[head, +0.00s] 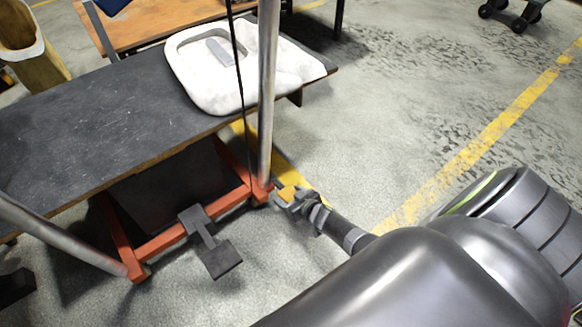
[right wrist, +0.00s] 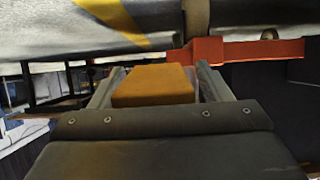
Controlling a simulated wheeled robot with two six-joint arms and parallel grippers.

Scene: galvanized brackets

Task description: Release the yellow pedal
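The yellow pedal shows as a small yellow-orange piece (head: 287,193) at the right end of the low red frame in the head view. In the right wrist view the pedal (right wrist: 153,86) is an orange-yellow block between my two fingers. My right gripper (head: 293,197) reaches it from the right, low near the floor. Its fingers, also seen in the right wrist view (right wrist: 160,84), stand one on each side of the pedal, with a narrow gap visible beside it. Whether a finger touches it elsewhere is hidden. My left gripper is not in view.
A dark pedal (head: 222,260) sticks out from the red frame (head: 160,243). A metal post (head: 267,95) and thin black rod rise beside it. A dark bench (head: 90,130) stands behind, bearing a white moulded part (head: 205,90). The floor to the right is open.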

